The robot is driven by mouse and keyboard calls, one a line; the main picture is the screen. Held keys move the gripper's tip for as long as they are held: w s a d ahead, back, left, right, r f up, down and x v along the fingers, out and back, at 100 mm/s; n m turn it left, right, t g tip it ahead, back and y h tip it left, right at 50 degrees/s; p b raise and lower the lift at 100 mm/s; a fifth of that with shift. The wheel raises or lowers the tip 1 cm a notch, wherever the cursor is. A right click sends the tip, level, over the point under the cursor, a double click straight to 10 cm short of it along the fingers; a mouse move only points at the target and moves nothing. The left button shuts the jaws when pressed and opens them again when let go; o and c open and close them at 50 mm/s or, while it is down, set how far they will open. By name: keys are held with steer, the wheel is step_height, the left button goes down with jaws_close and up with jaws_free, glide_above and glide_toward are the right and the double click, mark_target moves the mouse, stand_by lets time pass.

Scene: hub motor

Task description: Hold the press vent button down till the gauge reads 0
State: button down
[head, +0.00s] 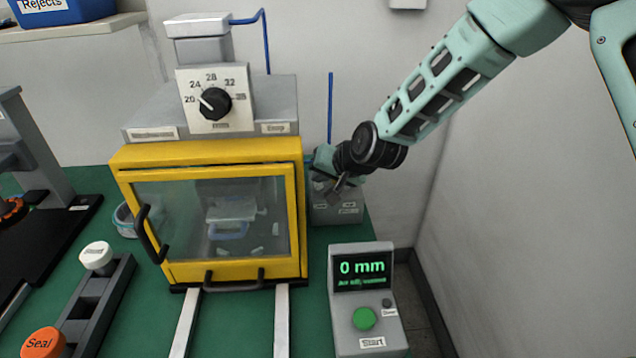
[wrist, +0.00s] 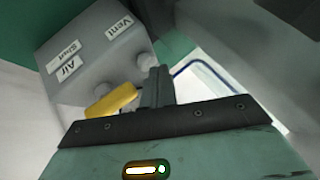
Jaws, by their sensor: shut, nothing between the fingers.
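The grey valve box (head: 345,214) stands at the back right of the bench, right of the yellow press. In the wrist view the valve box (wrist: 90,50) is close and shows "Vent" and "Air Shut" labels. A yellow handle (wrist: 110,100) sticks out beside the "Air Shut" side. A small round grey part (wrist: 147,62), perhaps the vent button, shows at the "Vent" side, partly behind my fingers. My gripper (head: 337,190) is shut and empty at the box. In the wrist view its fingertips (wrist: 157,82) are by that round part; I cannot tell whether they touch it. I see no pressure gauge.
The yellow press guard (head: 215,275) is closed, with a dial (head: 215,103) above it. A control box (head: 365,310) in front reads "0 mm" and has a green button. A blue hose rises behind the valve box. A wall stands close on the right.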

mark_target(321, 187)
steer(key=shift+r, duration=0.55)
steer(key=shift+r+p, duration=1.85)
steer(key=shift+r, duration=0.7)
steer(key=shift+f, duration=0.1)
steer(key=s+d+r+n+g+h, duration=0.1)
steer(key=s+d+r+g+h, duration=0.15)
steer(key=s+d, duration=1)
steer(key=s+d+r+n+g+h, duration=0.1)
steer(key=s+d+r+g+h, duration=0.15)
steer(key=s+d, duration=1.05)
steer(key=s+a+r+n+g, duration=0.1)
steer(key=s+a+n, duration=0.2)
steer(key=s+a, duration=0.3)
steer(key=s+a+r+n+g, duration=0.1)
steer(key=s+a+n, duration=0.3)
steer(key=a, duration=0.6)
steer(key=shift+s+a+r+n, duration=0.2)
steer(key=shift+s+a+n, duration=0.15)
steer(key=shift+s, duration=0.65)
